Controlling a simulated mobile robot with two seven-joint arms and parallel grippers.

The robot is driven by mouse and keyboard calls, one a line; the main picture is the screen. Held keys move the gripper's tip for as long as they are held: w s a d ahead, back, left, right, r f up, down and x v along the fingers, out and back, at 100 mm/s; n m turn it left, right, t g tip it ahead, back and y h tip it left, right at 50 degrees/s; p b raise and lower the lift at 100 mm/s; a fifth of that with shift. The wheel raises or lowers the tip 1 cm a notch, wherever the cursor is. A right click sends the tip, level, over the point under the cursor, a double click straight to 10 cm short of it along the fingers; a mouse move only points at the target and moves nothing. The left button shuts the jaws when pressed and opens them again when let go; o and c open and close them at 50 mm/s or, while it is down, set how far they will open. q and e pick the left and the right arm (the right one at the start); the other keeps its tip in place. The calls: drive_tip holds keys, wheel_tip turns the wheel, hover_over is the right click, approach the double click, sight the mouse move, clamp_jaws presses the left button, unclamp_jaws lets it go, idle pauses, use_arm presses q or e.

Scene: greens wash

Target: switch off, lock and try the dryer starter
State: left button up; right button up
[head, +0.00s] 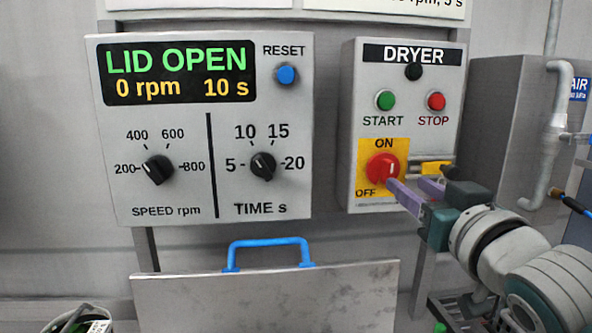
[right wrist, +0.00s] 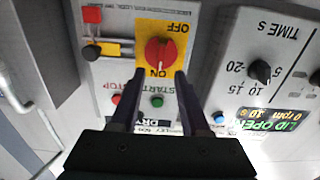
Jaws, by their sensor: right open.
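The dryer starter (head: 352,120) is a grey wall box with a green START button (head: 385,100) and a red STOP button (head: 436,101). Its red rotary switch (head: 380,168) sits on a yellow plate, its white mark toward ON; the switch also shows upside down in the right wrist view (right wrist: 160,53). A yellow piece (head: 434,167) with a black knob is right of the switch; the wrist view also shows a red piece (right wrist: 92,15) near it. My right gripper (head: 409,187) is open and empty, fingertips just short of the switch. My left gripper is out of view.
Left of the starter is a control panel (head: 108,190) reading LID OPEN, 0 rpm, 10 s, with a blue RESET button (head: 286,74). Below it is a grey lid (head: 265,300) with a blue handle (head: 268,242). A grey pipe (head: 552,140) stands at right.

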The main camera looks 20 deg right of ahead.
sight(391, 172)
drive_tip(key=x, duration=0.6)
drive_tip(key=shift+w, duration=0.35)
drive_tip(key=shift+c, duration=0.3)
clamp_jaws()
